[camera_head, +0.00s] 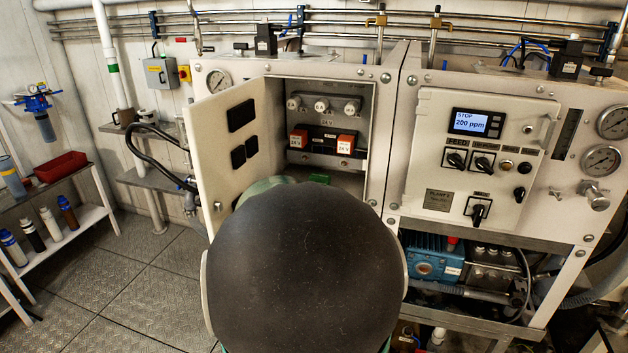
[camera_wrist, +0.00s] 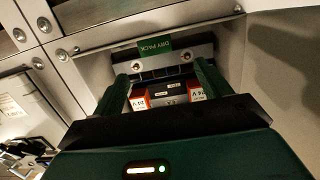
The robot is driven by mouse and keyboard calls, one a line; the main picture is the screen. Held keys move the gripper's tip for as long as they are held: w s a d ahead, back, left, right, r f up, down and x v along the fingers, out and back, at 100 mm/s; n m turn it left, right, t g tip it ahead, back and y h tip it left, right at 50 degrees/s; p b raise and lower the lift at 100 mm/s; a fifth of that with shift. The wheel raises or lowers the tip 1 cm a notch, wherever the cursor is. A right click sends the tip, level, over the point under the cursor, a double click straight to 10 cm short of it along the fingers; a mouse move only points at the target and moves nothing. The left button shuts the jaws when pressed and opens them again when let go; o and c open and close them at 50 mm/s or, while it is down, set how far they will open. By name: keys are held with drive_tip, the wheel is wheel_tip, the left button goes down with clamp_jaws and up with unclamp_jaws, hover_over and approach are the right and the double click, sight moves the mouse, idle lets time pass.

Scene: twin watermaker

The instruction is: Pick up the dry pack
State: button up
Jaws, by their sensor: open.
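A green "DRY PACK" label (camera_wrist: 155,44) shows in the wrist view, at the far edge of the open cabinet bay; whether it is on the pack itself or only marks its place, I cannot tell. A small green patch (camera_head: 320,179) shows low in the same bay in the head view, mostly hidden by my arm. My gripper (camera_wrist: 163,72) is open, with its two green fingers apart and pointing into the bay. Nothing is visibly held between them. The fingertips are hidden in the head view.
Two orange-and-white blocks (camera_wrist: 196,94) flank a dark unit in the bay; they also show in the head view (camera_head: 298,140). The open cabinet door (camera_head: 228,150) stands left of my arm. A control panel (camera_head: 480,155) is at right.

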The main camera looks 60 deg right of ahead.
sight(320, 176)
drive_tip(key=x, duration=0.4)
drive_tip(key=shift+s+d, duration=0.1)
drive_tip(key=shift+s, duration=0.15)
drive_tip(key=shift+d, duration=0.4)
drive_tip(key=x, duration=0.5)
drive_tip(key=shift+a+f, duration=0.1)
drive_tip(key=shift+f, duration=0.05)
drive_tip(key=c, duration=1.1)
drive_tip(key=shift+o, duration=0.2)
